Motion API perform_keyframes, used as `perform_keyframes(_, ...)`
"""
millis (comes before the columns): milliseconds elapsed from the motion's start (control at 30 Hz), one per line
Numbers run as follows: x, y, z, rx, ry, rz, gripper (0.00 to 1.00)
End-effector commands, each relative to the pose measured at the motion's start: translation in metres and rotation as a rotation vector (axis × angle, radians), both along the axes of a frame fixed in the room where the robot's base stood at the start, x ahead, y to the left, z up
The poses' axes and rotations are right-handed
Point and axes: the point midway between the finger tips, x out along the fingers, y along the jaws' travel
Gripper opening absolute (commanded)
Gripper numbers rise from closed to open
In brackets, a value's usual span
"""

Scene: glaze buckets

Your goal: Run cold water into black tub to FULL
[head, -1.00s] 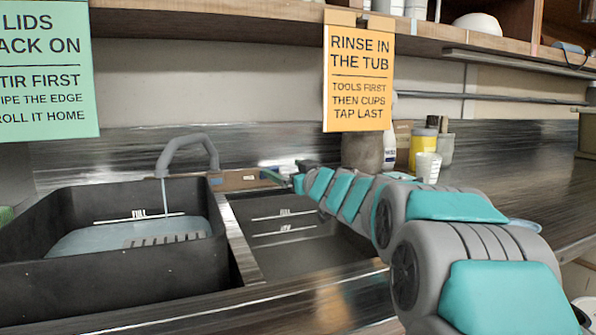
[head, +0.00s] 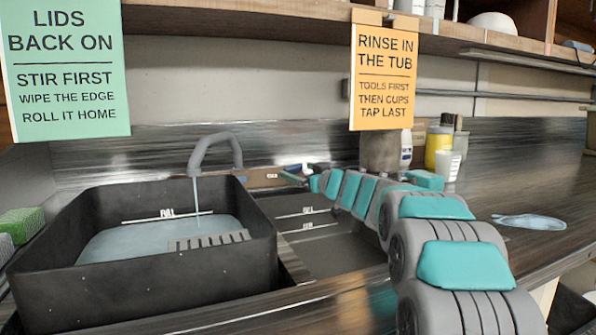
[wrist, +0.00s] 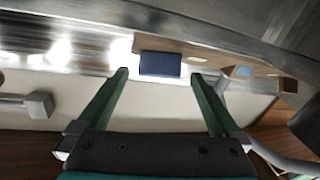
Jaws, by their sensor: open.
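The black tub (head: 150,284) stands at the left in the head view with pale blue water (head: 135,240) in it. A thin stream (head: 196,198) falls into it from the grey spout (head: 214,150). The water's far edge lies close to the FULL line (head: 167,218) on the back wall; I cannot tell exactly how close. My gripper (head: 294,177) reaches to the wooden strip behind the sink, right of the spout. In the wrist view my gripper (wrist: 160,73) is open, its green fingers either side of a blue block (wrist: 160,64). I see no contact with it.
A dark basin (head: 335,255) with its own marks is right of the tub. A grey crock (head: 381,153) and a yellow container (head: 438,145) stand behind my arm. An orange sign (head: 383,75) hangs above. A pale blue patch (head: 530,222) lies on the right counter.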

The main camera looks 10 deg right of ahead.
Motion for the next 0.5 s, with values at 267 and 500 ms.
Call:
perform_keyframes(267, 0.017, 0.006, -0.001, 0.001, 0.002, -0.001, 1.00)
perform_keyframes(500, 0.016, 0.006, -0.001, 0.002, 0.002, -0.001, 0.93)
